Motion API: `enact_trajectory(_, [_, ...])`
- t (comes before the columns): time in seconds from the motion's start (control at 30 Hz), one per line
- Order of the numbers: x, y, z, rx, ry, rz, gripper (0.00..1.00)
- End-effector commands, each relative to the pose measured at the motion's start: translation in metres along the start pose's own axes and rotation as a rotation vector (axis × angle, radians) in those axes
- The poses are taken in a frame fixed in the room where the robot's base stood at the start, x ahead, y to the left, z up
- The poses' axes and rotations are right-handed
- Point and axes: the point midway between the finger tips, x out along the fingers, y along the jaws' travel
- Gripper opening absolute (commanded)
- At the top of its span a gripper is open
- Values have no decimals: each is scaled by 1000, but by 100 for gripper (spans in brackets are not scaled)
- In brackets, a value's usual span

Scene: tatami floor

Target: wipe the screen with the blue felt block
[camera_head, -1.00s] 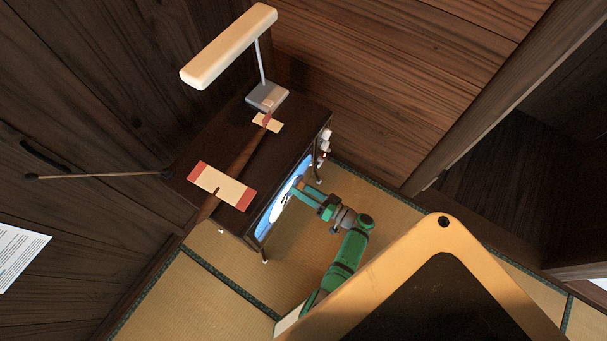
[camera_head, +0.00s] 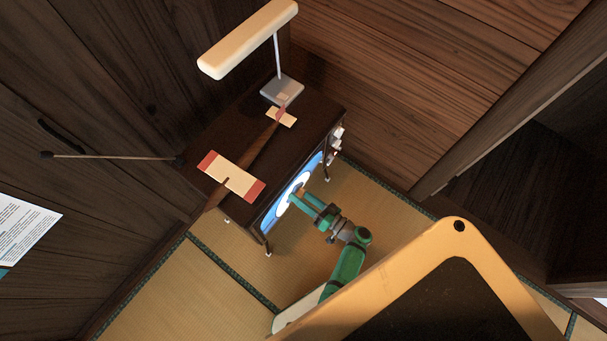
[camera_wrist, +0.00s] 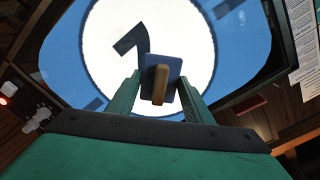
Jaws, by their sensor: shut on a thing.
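The screen (camera_head: 291,199) is lit blue with a white disc, on the front of a dark wooden television set. It fills much of the wrist view (camera_wrist: 75,50), with a bold dark mark (camera_wrist: 132,38) on the disc and smaller dark patches near its rim. My gripper (camera_wrist: 160,92) is shut on the blue felt block (camera_wrist: 174,72), which has a tan wooden handle (camera_wrist: 160,84) towards me. The block is in front of the disc; I cannot tell whether it touches the glass. In the head view my green gripper (camera_head: 304,197) reaches the screen.
A lamp (camera_head: 248,38) and a red-ended cream strip (camera_head: 231,177) are on the set's dark top (camera_head: 225,140). Knobs (camera_head: 337,134) are beside the screen. A rod (camera_head: 110,157) sticks out left. Wooden walls stand behind; tatami (camera_head: 385,190) lies open at right.

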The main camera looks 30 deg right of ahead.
Motion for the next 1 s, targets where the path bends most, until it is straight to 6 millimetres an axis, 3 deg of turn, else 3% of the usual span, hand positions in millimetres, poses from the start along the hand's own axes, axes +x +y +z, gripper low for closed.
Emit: enact_trajectory(1.0, [-2,-42,42,1,-5,-6,25])
